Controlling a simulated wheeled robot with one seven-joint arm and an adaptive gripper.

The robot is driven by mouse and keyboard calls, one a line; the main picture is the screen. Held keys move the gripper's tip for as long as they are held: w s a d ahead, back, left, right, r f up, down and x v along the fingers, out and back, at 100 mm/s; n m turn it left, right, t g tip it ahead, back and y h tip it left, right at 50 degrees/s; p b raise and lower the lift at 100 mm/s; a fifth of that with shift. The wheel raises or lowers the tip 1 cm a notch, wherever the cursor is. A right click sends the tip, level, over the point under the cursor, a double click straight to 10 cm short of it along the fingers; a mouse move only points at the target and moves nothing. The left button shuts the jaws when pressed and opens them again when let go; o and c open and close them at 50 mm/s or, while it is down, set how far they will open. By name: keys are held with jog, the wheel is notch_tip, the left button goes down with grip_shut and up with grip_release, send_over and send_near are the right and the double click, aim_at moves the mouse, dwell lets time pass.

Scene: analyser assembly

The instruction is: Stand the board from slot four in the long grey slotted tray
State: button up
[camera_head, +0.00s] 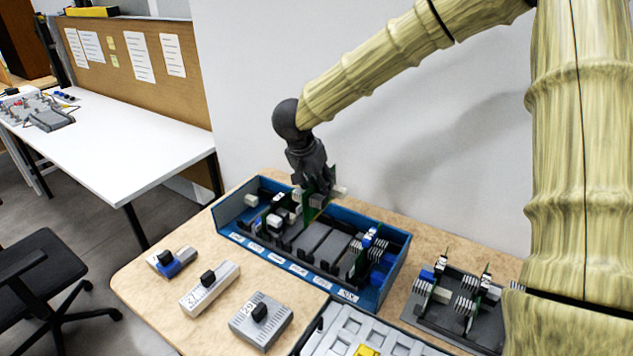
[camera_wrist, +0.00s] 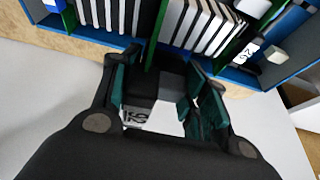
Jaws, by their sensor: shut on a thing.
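My gripper (camera_head: 316,186) is above the back of the blue slotted rack (camera_head: 388,290), pointing down, shut on a green board (camera_head: 313,213). The board is upright, with a pale part at its right side; its lower edge is low at the rack, and I cannot tell whether it is clear of its slot. In the wrist view my gripper's fingers (camera_wrist: 165,100) flank a dark block with a white label; the fingers hide much of it. A dark grey slotted tray (camera_head: 485,332) at the right holds upright boards with pale finned blocks.
More boards stand in the blue rack; its front has white labels. Three small modules, a blue-grey one (camera_head: 172,262), a white one (camera_head: 210,289) and a grey one (camera_head: 261,320), lie in front. A light grey compartment tray (camera_head: 400,347) is at the front edge. A wall stands behind.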

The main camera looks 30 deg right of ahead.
notch_tip(320, 180, down, 9)
jog(key=shift+r+b, duration=0.15)
jog(key=shift+b, duration=0.25)
dwell(6.9)
jog(key=o, duration=1.1)
